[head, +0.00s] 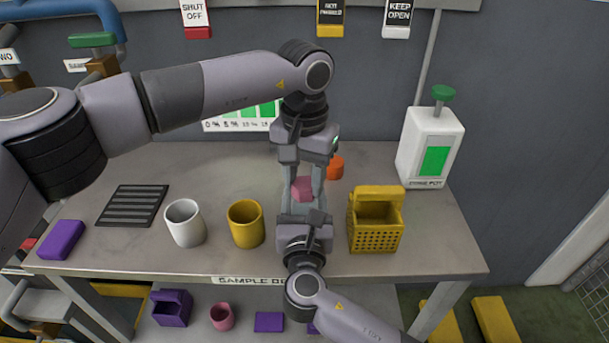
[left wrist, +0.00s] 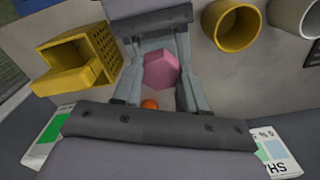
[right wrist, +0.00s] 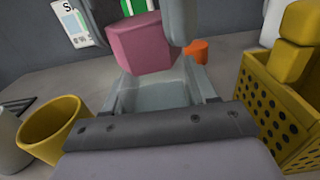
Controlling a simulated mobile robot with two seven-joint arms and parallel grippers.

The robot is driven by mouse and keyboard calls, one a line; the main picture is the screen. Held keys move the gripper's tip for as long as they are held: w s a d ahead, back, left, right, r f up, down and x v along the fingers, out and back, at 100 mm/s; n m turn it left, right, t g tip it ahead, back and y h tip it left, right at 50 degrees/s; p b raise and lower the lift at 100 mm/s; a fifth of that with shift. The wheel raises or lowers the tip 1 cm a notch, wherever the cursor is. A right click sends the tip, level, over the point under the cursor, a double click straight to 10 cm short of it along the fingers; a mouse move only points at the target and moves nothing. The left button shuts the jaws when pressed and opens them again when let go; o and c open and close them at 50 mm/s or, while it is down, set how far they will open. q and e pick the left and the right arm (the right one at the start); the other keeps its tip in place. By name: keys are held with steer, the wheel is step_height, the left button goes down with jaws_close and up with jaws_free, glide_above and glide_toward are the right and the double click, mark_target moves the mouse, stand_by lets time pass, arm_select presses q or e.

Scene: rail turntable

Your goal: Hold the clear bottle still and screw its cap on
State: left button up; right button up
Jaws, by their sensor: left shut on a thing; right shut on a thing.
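The pink, faceted cap (head: 302,188) is between the fingers of my left gripper (head: 303,175), which is shut on it from above. The cap also shows in the left wrist view (left wrist: 160,71) and the right wrist view (right wrist: 139,45). The clear bottle (right wrist: 155,95) is a pale, see-through body directly below the cap, between the fingers of my right gripper (right wrist: 152,92), which is shut on it from the front. The bottle is mostly hidden in the head view. I cannot tell whether the cap touches the bottle's neck.
A yellow mug (head: 246,226) and a white mug (head: 185,224) stand left of the grippers. A yellow perforated basket (head: 376,232) stands close on the right. An orange object (head: 335,168) is just behind the grippers. A white dispenser (head: 429,145) stands at the back right.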

arm_select(q)
steer(key=shift+m, duration=0.7)
steer(key=o, duration=1.3)
steer(key=shift+c, duration=0.2)
steer(key=shift+r, duration=0.1)
steer(key=shift+r, duration=1.95)
